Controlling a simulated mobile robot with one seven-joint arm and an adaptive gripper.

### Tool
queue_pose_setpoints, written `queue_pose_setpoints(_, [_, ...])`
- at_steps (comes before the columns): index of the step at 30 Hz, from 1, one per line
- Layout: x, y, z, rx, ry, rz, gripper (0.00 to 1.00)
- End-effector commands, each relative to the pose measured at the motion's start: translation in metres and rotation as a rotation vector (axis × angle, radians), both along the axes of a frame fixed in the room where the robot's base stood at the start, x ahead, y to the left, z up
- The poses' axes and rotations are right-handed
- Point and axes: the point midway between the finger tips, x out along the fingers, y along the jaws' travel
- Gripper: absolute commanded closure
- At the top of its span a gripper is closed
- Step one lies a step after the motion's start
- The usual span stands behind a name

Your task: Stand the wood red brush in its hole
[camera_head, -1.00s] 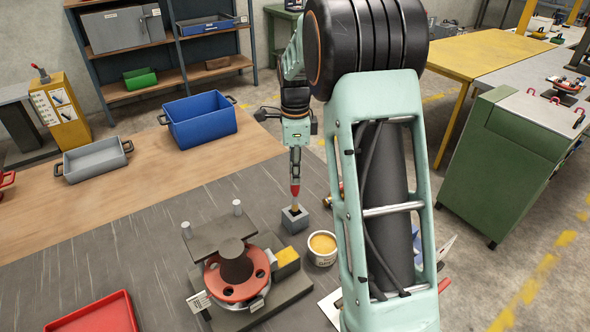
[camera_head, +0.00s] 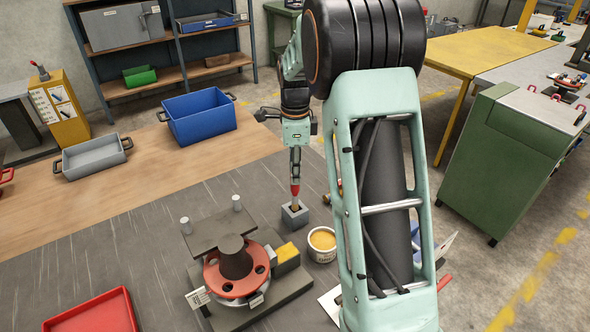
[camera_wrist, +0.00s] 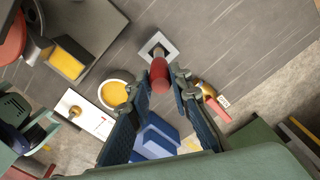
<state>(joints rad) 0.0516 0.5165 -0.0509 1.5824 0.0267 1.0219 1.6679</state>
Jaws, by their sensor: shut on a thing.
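My gripper (camera_head: 295,178) points down and is shut on the red brush (camera_head: 295,190). In the wrist view the red end of the brush (camera_wrist: 159,74) shows between the fingertips (camera_wrist: 158,86). A small grey block with a dark square hole (camera_head: 295,217) stands directly below. The brush's lower end is at the hole's mouth. I cannot tell how deep it sits. The wrist view shows the block (camera_wrist: 157,46) around the lower part of the brush, which is partly hidden.
A white tub of yellow stuff (camera_head: 322,244) stands close to the right of the block. The red flanged spool fixture (camera_head: 237,265) stands to the left and nearer.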

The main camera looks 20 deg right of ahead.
Motion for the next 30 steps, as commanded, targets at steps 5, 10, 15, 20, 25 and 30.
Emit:
queue_pose_setpoints(5, [0.0, 0.0, -0.009, 0.0, 0.001, 0.0, 1.0])
queue_pose_setpoints(10, [0.0, 0.0, -0.016, 0.0, 0.0, 0.0, 1.0])
queue_pose_setpoints(15, [0.0, 0.0, -0.023, 0.0, 0.0, 0.0, 1.0])
queue_pose_setpoints(20, [0.0, 0.0, -0.029, 0.0, 0.0, 0.0, 1.0])
queue_pose_setpoints(25, [0.0, 0.0, -0.036, 0.0, 0.0, 0.0, 1.0])
queue_pose_setpoints(30, [0.0, 0.0, -0.042, 0.0, 0.0, 0.0, 1.0])
